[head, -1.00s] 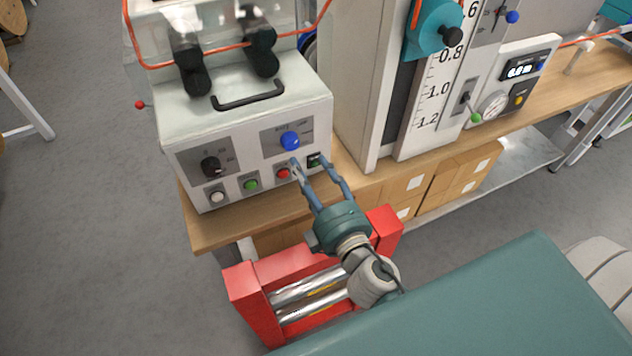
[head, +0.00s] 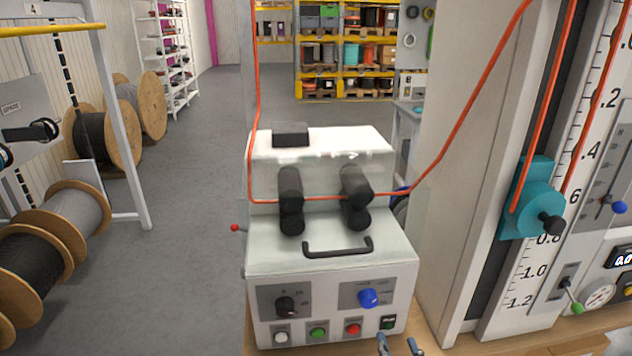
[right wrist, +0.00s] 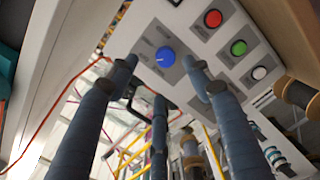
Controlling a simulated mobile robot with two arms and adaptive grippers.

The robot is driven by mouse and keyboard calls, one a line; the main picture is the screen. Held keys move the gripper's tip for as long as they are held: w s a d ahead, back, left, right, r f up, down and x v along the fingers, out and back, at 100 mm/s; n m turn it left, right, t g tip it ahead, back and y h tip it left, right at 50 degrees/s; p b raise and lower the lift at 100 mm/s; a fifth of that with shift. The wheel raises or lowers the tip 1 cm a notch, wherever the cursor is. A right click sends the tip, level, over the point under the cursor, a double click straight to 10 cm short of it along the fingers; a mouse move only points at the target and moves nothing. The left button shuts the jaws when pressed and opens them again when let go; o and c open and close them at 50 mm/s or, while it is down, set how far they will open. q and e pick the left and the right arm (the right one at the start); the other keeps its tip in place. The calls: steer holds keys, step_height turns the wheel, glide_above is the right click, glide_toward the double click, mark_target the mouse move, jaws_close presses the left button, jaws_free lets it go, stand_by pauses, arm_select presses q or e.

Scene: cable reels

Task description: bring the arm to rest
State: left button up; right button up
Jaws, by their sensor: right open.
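My right gripper (head: 399,346) shows only as two blue-grey fingertips at the bottom edge of the head view, spread apart and empty, just in front of the white control box (head: 330,240). The right wrist view shows my open right gripper (right wrist: 160,66) facing the box's panel, with nothing between the fingers. The blue knob (right wrist: 165,57) appears between the fingertips there; contact cannot be told. In the head view the panel has a black knob (head: 286,305), the blue knob (head: 368,298) and white, green and red buttons. The right arm behind the fingertips is hidden below the frame. My left gripper is not in view.
An orange cable (head: 430,170) runs through the black rollers (head: 355,197) on the box. A tall scale column with a teal slider (head: 533,203) stands at right. Wooden cable reels (head: 85,215) and a white frame stand at left. Grey floor (head: 190,200) is clear between.

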steer(key=s+d+f+m+g+h, duration=0.45)
steer(key=d+f+m+g, duration=0.2)
steer(key=d+m, duration=0.3)
steer(key=s+a+f+m+g+y, duration=0.1)
steer(key=s+a+f+g+y, duration=0.1)
steer(key=s+a+f+g, duration=0.35)
steer(key=s+a+f+m+g+y, duration=0.1)
steer(key=s+a+f+g+y, duration=0.15)
steer(key=s, duration=0.65)
step_height(320, 180, down, 28)
steer(key=s+b, duration=0.2)
steer(key=s+d+f+g+b, duration=0.2)
steer(key=s+d+f, duration=0.1)
steer(key=s+f, duration=1.4)
steer(key=shift+s+f, duration=0.15)
steer(key=shift+f, duration=0.2)
